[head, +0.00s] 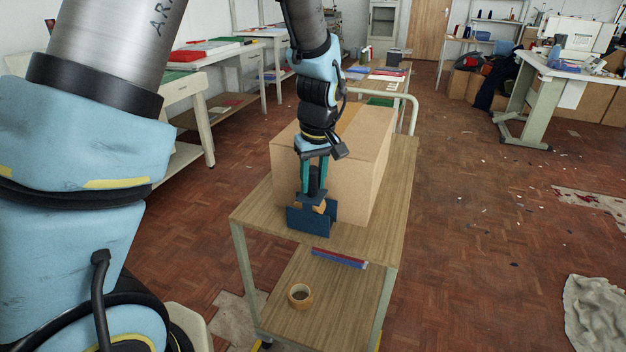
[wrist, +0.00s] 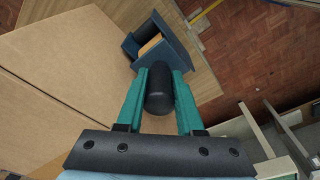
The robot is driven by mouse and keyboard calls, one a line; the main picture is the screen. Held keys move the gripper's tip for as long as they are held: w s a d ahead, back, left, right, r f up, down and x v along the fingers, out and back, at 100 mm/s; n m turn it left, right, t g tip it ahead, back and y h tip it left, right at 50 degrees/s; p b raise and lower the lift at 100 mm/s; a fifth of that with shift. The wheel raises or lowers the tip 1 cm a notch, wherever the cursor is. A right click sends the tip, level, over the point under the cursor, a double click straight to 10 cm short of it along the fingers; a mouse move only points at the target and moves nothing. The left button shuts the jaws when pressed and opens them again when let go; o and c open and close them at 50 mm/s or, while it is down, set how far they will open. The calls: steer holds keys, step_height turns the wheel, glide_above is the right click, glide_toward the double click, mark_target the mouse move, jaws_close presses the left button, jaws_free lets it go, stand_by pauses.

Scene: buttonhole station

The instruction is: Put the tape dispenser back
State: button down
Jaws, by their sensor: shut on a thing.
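The tape dispenser (head: 312,218) is dark blue with a tan roll in it and a black handle. My gripper (head: 313,185) points down with its teal fingers shut on that handle. In the wrist view the black handle lies between the fingertips of my gripper (wrist: 160,90), and the blue body of the tape dispenser (wrist: 175,62) shows beyond them. The dispenser is over the near end of the trolley's wooden top (head: 385,200), in front of a large cardboard box (head: 345,165). I cannot tell whether it touches the top.
The cardboard box fills much of the trolley top, with a bare strip to its right. A tan tape roll (head: 300,296) and a red-and-blue item (head: 339,258) are on the lower shelf (head: 325,310). A grey cloth (head: 592,312) lies on the floor. Worktables stand behind left.

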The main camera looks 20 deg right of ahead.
mark_target(316, 200)
steer(key=c, duration=0.5)
jaws_free()
steer(key=shift+c, duration=0.2)
step_height(316, 200, up, 12)
steer(key=s, duration=0.2)
steer(key=s+a+f, duration=0.1)
steer(key=a+f, duration=0.2)
steer(key=a, duration=1.2)
steer(key=a+f+m, duration=0.1)
steer(key=a+f, duration=0.3)
steer(key=a, duration=1.1)
steer(key=shift+s+a+f+m+b, duration=0.15)
steer(key=shift+s+m+b, duration=0.2)
steer(key=shift+b, duration=0.1)
